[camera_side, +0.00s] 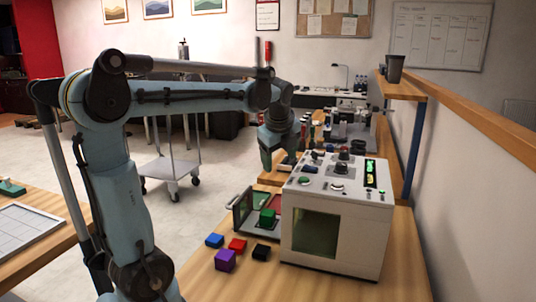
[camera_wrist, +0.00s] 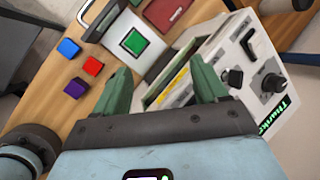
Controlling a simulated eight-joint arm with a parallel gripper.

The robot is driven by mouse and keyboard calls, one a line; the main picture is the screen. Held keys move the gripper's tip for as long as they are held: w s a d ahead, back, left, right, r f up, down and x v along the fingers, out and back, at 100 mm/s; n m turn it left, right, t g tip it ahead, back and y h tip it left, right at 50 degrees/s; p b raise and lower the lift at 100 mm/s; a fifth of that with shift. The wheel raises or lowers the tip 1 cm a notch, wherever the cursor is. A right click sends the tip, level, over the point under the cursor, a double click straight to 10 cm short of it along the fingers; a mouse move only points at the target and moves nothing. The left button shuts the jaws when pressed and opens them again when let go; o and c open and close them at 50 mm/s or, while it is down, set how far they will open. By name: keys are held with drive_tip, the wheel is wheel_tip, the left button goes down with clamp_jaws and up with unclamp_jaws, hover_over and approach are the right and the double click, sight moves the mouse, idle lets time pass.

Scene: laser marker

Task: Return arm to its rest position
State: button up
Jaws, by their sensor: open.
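My gripper (camera_wrist: 163,90) is open and empty in the wrist view, its two green fingers spread apart. In the side view my gripper (camera_side: 276,165) hangs just left of the white laser marker machine (camera_side: 336,222), behind its top. The machine also shows at the right in the wrist view (camera_wrist: 240,62). A green block (camera_side: 267,217) sits on the tray (camera_side: 246,212) in front of the machine's open side; it also shows in the wrist view (camera_wrist: 134,41). The gripper's fingertips are apart from the block. My arm is raised and reaches out across the bench.
A shelf (camera_side: 400,88) with a dark cup (camera_side: 394,68) stands at the right. A grey cart (camera_side: 172,167) stands on the floor behind.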

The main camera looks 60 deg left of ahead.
drive_tip(key=d+r+n+t, duration=0.1)
drive_tip(key=d+n, duration=0.1)
drive_tip(key=d, duration=0.1)
drive_tip(key=w+d+r+n+t, duration=0.1)
drive_tip(key=d+r+n, duration=0.2)
drive_tip(key=d+r, duration=0.1)
drive_tip(key=d, duration=0.1)
drive_tip(key=shift+w+d+r+n+t, duration=0.15)
drive_tip(key=shift+w+d+n+t, duration=0.15)
drive_tip(key=shift+w+n+t, duration=0.1)
drive_tip(key=d+n, duration=0.1)
drive_tip(key=d+n+t, duration=0.1)
drive_tip(key=d, duration=0.1)
drive_tip(key=d+r+n+h, duration=0.1)
drive_tip(key=d, duration=0.1)
drive_tip(key=shift+s+r, duration=0.1)
drive_tip(key=shift+s, duration=0.2)
drive_tip(key=s+d+f+n+h, duration=0.1)
drive_tip(key=s+d+f+n, duration=0.2)
drive_tip(key=f, duration=0.4)
drive_tip(key=s+d+f+n+h, duration=0.2)
drive_tip(key=s+d+f+n, duration=0.2)
drive_tip(key=f, duration=0.3)
drive_tip(key=shift+s+d+f+t, duration=0.3)
drive_tip(key=shift+d+f, duration=0.1)
drive_tip(key=shift+d, duration=0.3)
